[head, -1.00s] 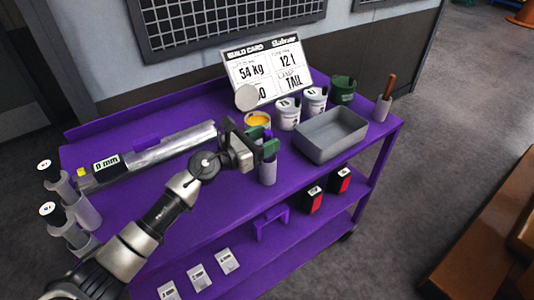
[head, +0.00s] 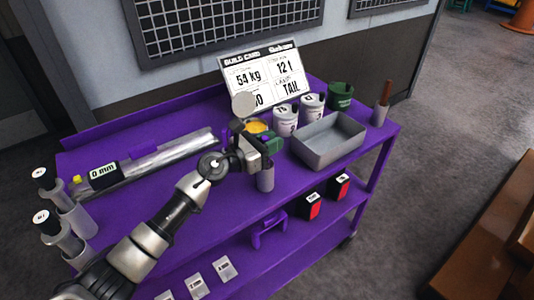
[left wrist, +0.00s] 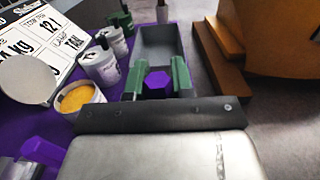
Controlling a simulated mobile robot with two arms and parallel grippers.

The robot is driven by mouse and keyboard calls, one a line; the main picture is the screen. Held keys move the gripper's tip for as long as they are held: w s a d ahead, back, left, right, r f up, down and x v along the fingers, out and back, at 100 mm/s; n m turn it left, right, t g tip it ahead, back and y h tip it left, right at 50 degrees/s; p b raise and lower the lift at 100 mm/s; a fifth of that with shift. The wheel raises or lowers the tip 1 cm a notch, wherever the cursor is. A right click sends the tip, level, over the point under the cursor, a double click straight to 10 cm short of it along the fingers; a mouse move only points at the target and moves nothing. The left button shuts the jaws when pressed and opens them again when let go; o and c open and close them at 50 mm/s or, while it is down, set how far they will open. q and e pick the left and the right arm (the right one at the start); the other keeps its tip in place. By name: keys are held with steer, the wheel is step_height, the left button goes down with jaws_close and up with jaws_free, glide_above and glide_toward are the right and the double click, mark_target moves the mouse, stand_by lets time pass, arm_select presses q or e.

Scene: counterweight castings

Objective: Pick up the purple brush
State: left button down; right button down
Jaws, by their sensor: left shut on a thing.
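The purple brush shows in the left wrist view as a purple six-sided end (left wrist: 157,82) between two green fingers. My left gripper (left wrist: 157,80) is shut on it. In the head view my left gripper (head: 266,146) is above a grey cylindrical cup (head: 265,181) on the purple cart (head: 215,205). The gripper hides the brush there. The lower part of the brush is hidden, so I cannot tell whether it is still inside the cup. My right gripper is not in view.
A grey tray (head: 328,152), white tubs (head: 286,121), a yellow-filled tub (head: 257,127) and a green tub (head: 340,97) stand near the gripper. A brown-handled tool (head: 387,92) stands at the right end. A silver bar (head: 165,155) lies left. The build card (head: 265,76) stands behind.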

arm_select(q)
steer(key=shift+r, duration=0.1)
step_height(320, 180, up, 18)
steer(key=p, duration=0.3)
stand_by(1.2)
steer(key=shift+p, duration=0.35)
stand_by(0.4)
